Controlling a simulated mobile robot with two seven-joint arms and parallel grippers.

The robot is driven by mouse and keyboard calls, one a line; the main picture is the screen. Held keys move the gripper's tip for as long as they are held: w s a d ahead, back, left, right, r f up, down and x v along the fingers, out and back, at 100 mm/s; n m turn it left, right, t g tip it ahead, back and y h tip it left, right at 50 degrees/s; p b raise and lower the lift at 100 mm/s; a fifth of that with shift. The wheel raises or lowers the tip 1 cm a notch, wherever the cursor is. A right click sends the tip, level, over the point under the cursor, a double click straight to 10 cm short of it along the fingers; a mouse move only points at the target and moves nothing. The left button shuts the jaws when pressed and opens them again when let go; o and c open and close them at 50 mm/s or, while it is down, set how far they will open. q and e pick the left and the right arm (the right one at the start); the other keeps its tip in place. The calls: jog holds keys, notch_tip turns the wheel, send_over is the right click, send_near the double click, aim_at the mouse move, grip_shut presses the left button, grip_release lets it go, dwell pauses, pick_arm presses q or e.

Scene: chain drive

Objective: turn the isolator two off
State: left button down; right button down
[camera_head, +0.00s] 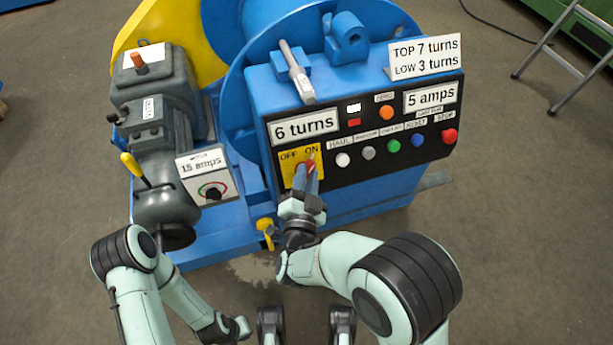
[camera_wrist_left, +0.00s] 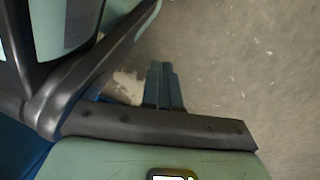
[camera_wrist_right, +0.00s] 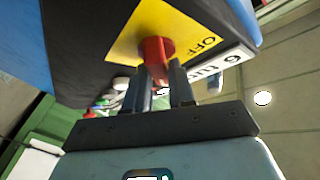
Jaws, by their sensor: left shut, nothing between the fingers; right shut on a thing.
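The isolator is a yellow plate (camera_head: 290,173) marked OFF on the left and ON on the right, low at the left of the black panel. Its red handle (camera_head: 310,165) leans up toward ON. My right gripper (camera_head: 305,182) is shut on the red handle from below. In the right wrist view the red handle (camera_wrist_right: 155,50) sits between the fingertips, in front of the yellow plate (camera_wrist_right: 180,30) with OFF showing. My left gripper (camera_wrist_left: 164,85) is shut and empty over bare floor. No number two is readable on the isolator.
A row of buttons, with the red one (camera_head: 449,136) at its end, runs right of the isolator. A "6 turns" card (camera_head: 304,126) is just above. A yellow lever (camera_head: 133,165) and a "15 amps" dial box (camera_head: 207,176) stand left. Floor is free in front at right.

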jog(key=shift+n+y, duration=0.3)
jog(key=shift+n, duration=0.1)
pick_arm(q)
jog(key=w+r, duration=0.1)
jog(key=w+r+t+p, duration=0.1)
jog(key=w, duration=0.1)
jog(key=shift+d+p, duration=0.2)
jog(key=shift+p, duration=0.1)
pick_arm(e)
jog(key=n+g+y, duration=0.1)
jog(key=n+y, duration=0.3)
jog(key=n, duration=0.4)
jog(key=n+g+y, duration=0.2)
jog(key=n+y, duration=0.2)
jog(key=n, duration=0.4)
jog(key=n+g+y, duration=0.1)
jog(key=n+y, duration=0.4)
jog(key=n, duration=0.3)
jog(key=shift+d, duration=0.3)
pick_arm(q)
jog(key=shift+r, duration=0.1)
pick_arm(e)
jog(key=shift+n+g, duration=0.3)
jog(key=c, duration=1.2)
grip_release()
jog(key=shift+o, duration=0.8)
jog(key=shift+w, duration=0.15)
